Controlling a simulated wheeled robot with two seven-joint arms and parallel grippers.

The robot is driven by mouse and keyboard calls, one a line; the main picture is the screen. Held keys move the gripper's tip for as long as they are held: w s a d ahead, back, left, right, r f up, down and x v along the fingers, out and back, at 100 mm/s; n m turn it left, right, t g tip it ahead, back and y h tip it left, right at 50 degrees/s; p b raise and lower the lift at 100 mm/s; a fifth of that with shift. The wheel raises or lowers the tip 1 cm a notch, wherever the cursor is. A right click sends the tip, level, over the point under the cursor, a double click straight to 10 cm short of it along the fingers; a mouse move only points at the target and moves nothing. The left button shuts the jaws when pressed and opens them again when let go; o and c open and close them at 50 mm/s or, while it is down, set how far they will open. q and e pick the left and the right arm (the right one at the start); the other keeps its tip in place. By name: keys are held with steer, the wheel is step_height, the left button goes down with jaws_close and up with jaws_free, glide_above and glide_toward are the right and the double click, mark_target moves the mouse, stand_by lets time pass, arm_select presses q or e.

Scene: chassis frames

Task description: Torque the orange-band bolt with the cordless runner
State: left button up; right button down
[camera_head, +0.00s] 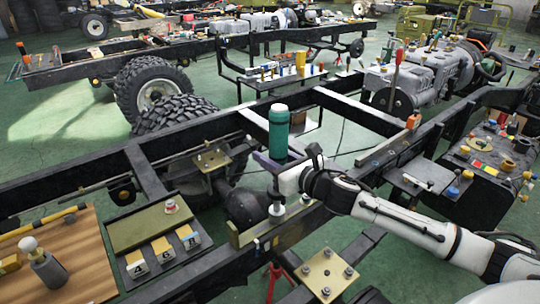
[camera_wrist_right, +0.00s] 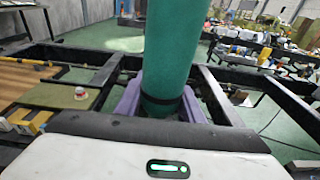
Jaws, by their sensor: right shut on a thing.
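The cordless runner appears as an upright teal cylinder with a black ring (camera_head: 279,130). It also fills the middle of the right wrist view (camera_wrist_right: 172,50). My right gripper (camera_head: 271,160), with purple fingers, is shut around it. The fingers show on both sides of the cylinder in the right wrist view. Below my wrist, a silver metallic piece (camera_head: 277,208) stands over a bracket on the chassis rail; I cannot tell whether it is the runner's lower end or a bolt. No orange band on a bolt can be made out. My left gripper is out of view.
A brass-coloured plate with several bolts (camera_head: 327,274) is at the front. Another plate (camera_head: 212,160) is behind. A dark tray (camera_head: 122,268) with cards 4, 6, 8 and a wooden board (camera_head: 85,262) are at left. Black chassis rails (camera_head: 195,127) surround my right arm.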

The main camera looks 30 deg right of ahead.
steer(key=shift+f, duration=0.25)
steer(key=shift+f, duration=0.15)
stand_by(0.7)
steer(key=shift+p, duration=0.55)
stand_by(0.7)
step_height(320, 180, up, 4)
steer(key=p, duration=0.3)
steer(key=shift+w, duration=0.1)
stand_by(0.7)
